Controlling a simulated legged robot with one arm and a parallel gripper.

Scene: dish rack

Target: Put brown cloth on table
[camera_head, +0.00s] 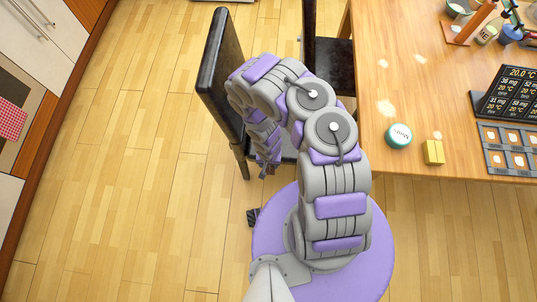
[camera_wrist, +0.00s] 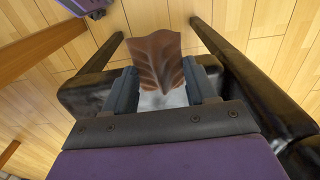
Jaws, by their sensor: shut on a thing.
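The brown cloth (camera_wrist: 157,52) hangs folded in my gripper (camera_wrist: 160,80) in the wrist view. The two grey fingers are shut on it, and it sticks out past their tips over a dark chair and the floor. In the head view my gripper (camera_head: 267,167) points down beside the black chair, left of the wooden table (camera_head: 400,85). The cloth cannot be clearly made out there.
The black chair (camera_head: 222,70) stands close to my arm, and a second dark chair (camera_head: 330,60) is at the table's left edge. The table holds a round green tin (camera_head: 398,135), a yellow box (camera_head: 433,152) and a dark display board (camera_head: 508,92). Its left part is mostly clear.

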